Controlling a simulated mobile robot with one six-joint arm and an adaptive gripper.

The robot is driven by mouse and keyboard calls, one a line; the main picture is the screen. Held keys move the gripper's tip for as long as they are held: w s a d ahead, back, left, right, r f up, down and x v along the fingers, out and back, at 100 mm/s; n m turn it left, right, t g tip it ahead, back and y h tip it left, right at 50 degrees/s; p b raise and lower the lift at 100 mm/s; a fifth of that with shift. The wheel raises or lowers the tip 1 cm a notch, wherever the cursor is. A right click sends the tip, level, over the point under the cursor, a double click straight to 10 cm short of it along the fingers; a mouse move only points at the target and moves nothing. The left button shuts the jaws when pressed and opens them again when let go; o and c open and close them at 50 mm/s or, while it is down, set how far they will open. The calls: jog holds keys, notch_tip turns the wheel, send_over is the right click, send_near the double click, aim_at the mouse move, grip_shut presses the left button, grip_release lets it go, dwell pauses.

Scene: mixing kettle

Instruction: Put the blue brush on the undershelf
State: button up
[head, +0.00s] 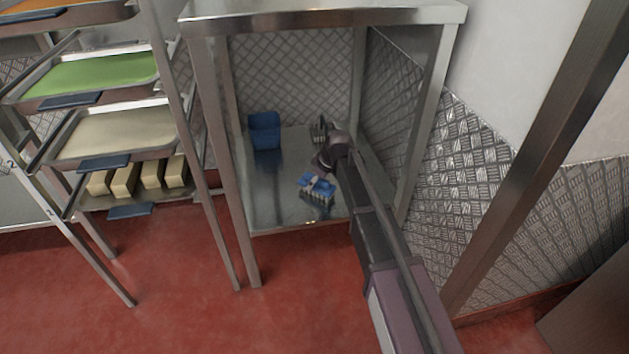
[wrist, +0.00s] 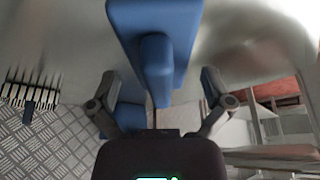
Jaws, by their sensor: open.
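The blue brush (head: 317,183) is at the front of the steel undershelf (head: 275,205), its pale bristles facing down. It looks to rest on the shelf, though a small gap cannot be ruled out. In the wrist view the blue brush (wrist: 155,50) is large and close, in front of the fingers. My gripper (head: 322,165) is just behind and above the brush, under the table top. Its two fingers (wrist: 160,105) are spread apart and do not grip the brush. Where the fingertips meet the handle is unclear.
A blue bucket (head: 265,131) stands at the back left of the undershelf. A small bristled item (head: 319,131) is behind my gripper, partly hidden. The table top (head: 320,14) and its legs surround my arm. A tray rack (head: 178,90) stands left. The shelf's front left is bare.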

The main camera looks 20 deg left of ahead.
jog(key=shift+p+v, duration=4.95)
jog(key=shift+v, duration=0.7)
jog(key=shift+w, duration=0.1)
